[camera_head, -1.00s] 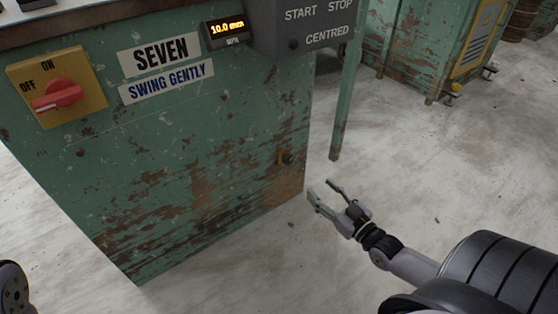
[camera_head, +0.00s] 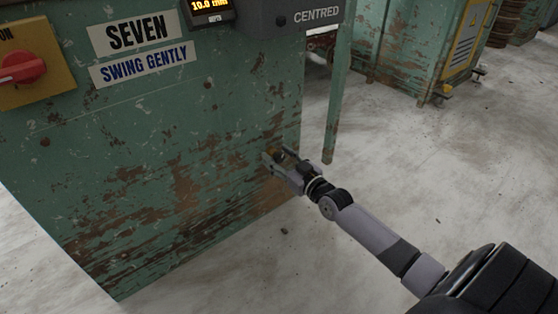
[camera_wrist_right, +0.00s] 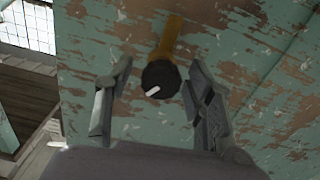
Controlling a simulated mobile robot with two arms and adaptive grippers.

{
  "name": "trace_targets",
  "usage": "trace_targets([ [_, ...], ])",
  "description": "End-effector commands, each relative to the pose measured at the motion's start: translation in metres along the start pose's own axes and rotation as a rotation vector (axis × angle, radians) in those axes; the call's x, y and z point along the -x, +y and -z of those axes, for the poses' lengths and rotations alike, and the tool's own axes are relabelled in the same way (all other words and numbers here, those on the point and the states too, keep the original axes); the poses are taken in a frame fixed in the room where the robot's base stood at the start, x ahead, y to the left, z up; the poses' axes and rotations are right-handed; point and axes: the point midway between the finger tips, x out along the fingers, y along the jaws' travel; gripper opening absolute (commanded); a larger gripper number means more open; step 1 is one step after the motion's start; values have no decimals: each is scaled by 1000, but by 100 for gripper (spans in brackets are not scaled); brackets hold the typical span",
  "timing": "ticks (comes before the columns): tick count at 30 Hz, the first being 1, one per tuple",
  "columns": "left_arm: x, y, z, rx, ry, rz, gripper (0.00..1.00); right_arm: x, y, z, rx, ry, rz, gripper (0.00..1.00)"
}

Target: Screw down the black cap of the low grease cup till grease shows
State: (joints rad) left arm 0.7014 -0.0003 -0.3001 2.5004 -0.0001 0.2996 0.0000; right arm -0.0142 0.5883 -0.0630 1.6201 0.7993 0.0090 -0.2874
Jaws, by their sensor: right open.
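The low grease cup has a round black cap (camera_wrist_right: 160,79) with a white mark on it, seen in the right wrist view. Its brass-coloured body (camera_wrist_right: 171,38) stands out from the green machine panel. In the head view the brass part (camera_head: 279,154) shows only in part, low near the panel's right edge, mostly behind my right gripper (camera_head: 275,158). In the right wrist view the fingers of my right gripper (camera_wrist_right: 153,98) are open, one on each side of the cap, with gaps between. No grease can be made out. My left gripper is not in view.
The worn green machine (camera_head: 160,180) carries a red switch (camera_head: 22,68), a "SEVEN / SWING GENTLY" label and a depth display (camera_head: 209,7) reading 10.0. A green leg (camera_head: 337,100) stands just right of my right gripper.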

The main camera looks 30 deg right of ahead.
Motion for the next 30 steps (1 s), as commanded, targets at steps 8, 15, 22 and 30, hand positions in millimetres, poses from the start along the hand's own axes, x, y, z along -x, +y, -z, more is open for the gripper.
trace_targets([
  [8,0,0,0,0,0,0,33,0,0,0,0,-1,0,47],
  [15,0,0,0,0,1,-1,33,0,0,0,0,-1,0,31],
  [22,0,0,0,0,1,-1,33,0,0,0,0,-1,0,16],
  [30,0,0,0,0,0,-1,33,0,0,0,0,-1,0,0],
])
